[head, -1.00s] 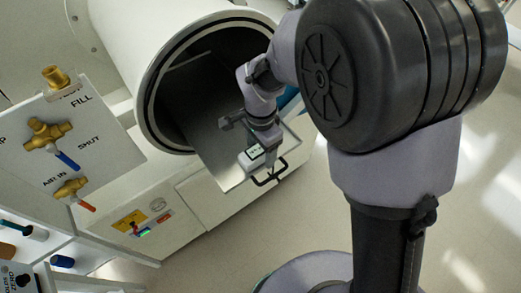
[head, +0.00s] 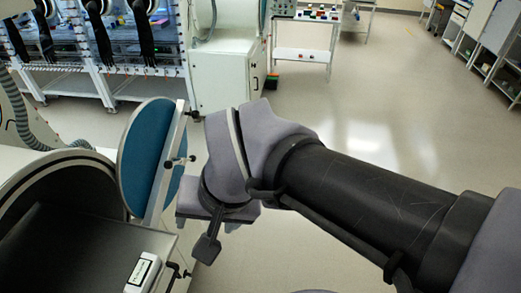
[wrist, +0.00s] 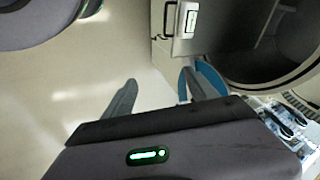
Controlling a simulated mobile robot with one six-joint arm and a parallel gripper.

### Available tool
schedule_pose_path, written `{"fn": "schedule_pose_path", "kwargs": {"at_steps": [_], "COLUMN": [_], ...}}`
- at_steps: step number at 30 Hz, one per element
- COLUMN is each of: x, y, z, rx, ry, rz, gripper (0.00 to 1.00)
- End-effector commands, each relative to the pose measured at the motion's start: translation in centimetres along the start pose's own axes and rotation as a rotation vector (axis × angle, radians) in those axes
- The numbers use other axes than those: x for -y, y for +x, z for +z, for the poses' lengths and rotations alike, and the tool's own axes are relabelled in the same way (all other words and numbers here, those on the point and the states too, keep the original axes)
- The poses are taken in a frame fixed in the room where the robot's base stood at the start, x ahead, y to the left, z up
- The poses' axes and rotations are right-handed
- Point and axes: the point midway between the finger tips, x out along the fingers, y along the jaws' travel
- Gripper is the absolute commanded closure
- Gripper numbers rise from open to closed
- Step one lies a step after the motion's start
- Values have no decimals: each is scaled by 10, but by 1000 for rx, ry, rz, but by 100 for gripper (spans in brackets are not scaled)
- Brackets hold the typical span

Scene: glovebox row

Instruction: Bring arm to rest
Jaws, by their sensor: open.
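My gripper (head: 212,226) hangs at the end of my bent arm in the middle of the head view, to the right of the round antechamber and its open door. It points down and holds nothing that I can see. In the wrist view its two fingers (wrist: 156,92) stand apart, with pale floor between them. A small white labelled box (head: 143,272) sits on the dark sliding tray (head: 85,255) of the antechamber; it also shows in the wrist view (wrist: 190,18), beyond the fingers.
The antechamber's round blue door (head: 150,150) stands open close to the left of my gripper. The antechamber mouth (head: 60,170) is at the left edge. Gloveboxes (head: 95,50) and a white cart (head: 303,62) stand at the back. The floor at right is clear.

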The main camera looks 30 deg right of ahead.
Motion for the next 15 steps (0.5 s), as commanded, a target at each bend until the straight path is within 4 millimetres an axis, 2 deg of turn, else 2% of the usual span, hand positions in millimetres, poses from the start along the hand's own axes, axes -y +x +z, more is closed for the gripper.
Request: {"fn": "schedule_pose_path", "kwargs": {"at_steps": [1, 2, 5, 15], "x": [-16, -23, -36, -40], "y": [-10, -13, -18, -14], "z": [6, 10, 18, 21], "rx": [-49, -74, -125, -135], "ry": [-22, -42, -87, -101], "rz": [-23, -32, -47, -49], "gripper": [33, 33, 33, 33]}}
